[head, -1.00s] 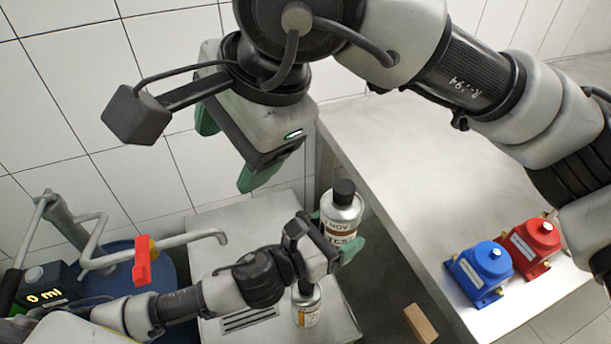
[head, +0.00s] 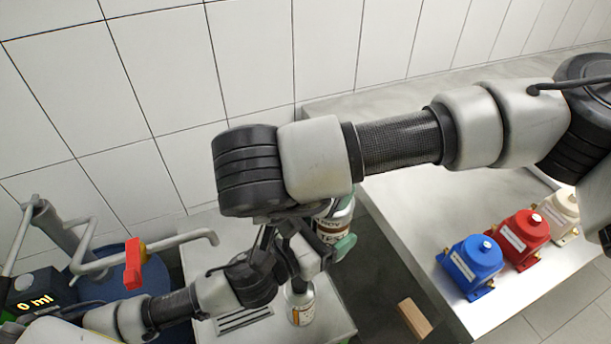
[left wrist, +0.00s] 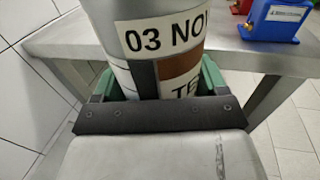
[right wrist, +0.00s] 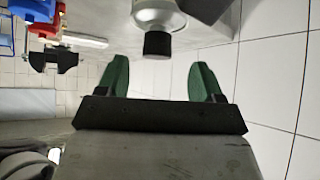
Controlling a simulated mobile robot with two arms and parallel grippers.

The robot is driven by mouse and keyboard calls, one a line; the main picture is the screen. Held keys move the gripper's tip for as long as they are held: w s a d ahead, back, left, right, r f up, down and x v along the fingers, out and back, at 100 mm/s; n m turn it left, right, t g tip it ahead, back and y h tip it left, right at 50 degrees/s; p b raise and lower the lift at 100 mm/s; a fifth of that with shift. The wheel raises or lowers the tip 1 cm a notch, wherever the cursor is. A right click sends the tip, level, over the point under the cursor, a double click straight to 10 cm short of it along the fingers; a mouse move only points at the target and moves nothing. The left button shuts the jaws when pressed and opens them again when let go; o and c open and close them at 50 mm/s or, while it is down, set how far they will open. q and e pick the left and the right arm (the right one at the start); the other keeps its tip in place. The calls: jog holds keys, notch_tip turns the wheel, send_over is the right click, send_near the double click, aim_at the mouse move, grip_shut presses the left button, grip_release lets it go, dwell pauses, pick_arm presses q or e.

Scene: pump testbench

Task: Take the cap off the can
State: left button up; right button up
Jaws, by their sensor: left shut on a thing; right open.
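The can (head: 333,222) has a label reading "03 NOV" and is held upright in my left gripper (head: 338,243). In the left wrist view the green fingers (left wrist: 158,85) are shut around its sides (left wrist: 150,45). The black cap (right wrist: 157,45) shows in the right wrist view, on the can's neck (right wrist: 158,18). My right gripper (right wrist: 160,78) is open; the cap lies between its fingers' lines, just beyond the tips, apart from both. In the head view my right arm hides the cap and the right gripper.
A metal table (head: 420,215) at right bears a blue pump (head: 472,262), a red pump (head: 523,236) and a cream pump (head: 561,212). A tap with a red handle (head: 134,262) is at left.

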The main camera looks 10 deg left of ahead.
jog(key=shift+x, duration=2.1)
jog(key=c, duration=1.1)
jog(key=shift+r, duration=0.2)
jog(key=shift+r, duration=0.9)
jog(key=shift+r, duration=0.1)
